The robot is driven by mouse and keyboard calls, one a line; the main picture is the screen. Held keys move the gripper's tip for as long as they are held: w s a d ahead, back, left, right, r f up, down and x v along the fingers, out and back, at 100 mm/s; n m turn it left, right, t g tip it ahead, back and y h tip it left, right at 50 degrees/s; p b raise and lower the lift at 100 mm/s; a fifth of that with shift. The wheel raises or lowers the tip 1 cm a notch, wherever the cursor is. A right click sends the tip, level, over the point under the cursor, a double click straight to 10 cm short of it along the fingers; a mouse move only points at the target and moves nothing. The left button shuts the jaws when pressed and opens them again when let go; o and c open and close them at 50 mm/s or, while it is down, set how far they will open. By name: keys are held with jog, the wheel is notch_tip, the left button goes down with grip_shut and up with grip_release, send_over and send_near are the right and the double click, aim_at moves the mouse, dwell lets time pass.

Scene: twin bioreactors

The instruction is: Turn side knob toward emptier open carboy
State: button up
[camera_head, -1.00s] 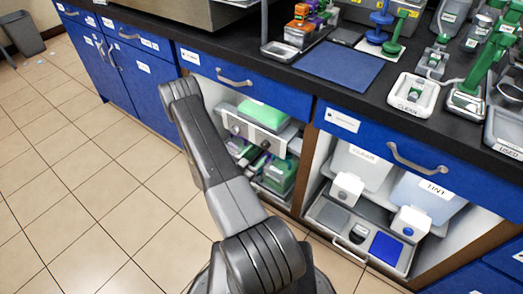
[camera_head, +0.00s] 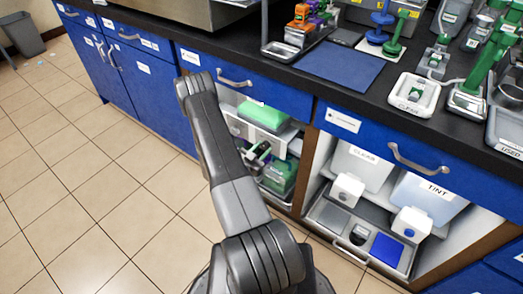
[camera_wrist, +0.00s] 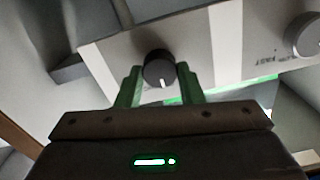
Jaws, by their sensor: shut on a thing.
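A black round knob (camera_wrist: 158,66) with a short white mark near its lower edge sits on a pale panel with grey stripes. My gripper (camera_wrist: 159,77) has its green fingers on either side of the knob and is shut on it. In the head view my gripper (camera_head: 258,155) reaches into the open bay under the counter, in front of the white panel (camera_head: 268,142). The knob is hidden there. In the right bay stand the carboy marked CLEAR (camera_head: 357,165) and the carboy marked TINT (camera_head: 425,194). Their liquid levels are not clear to me.
A second, grey-white knob (camera_wrist: 305,35) is on the panel at the right, near lettering that includes FAST. A green block (camera_head: 263,115) lies above the panel, and a green container (camera_head: 280,176) stands below. A blue drawer (camera_head: 250,85) hangs over the bay.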

jog(key=shift+n+b, duration=0.3)
jog(key=n+b, duration=0.2)
jog(key=n, duration=0.1)
jog(key=shift+f, duration=0.15)
jog(key=n+b, duration=0.1)
jog(key=n, duration=0.4)
jog(key=shift+n, duration=0.3)
jog(key=o, duration=1)
jog(key=shift+a, duration=0.1)
jog(key=p+v, duration=0.1)
jog(key=v, duration=1.2)
jog(key=shift+s+a+p, duration=0.2)
jog(key=shift+s+p, duration=0.15)
jog(key=shift+p, duration=0.05)
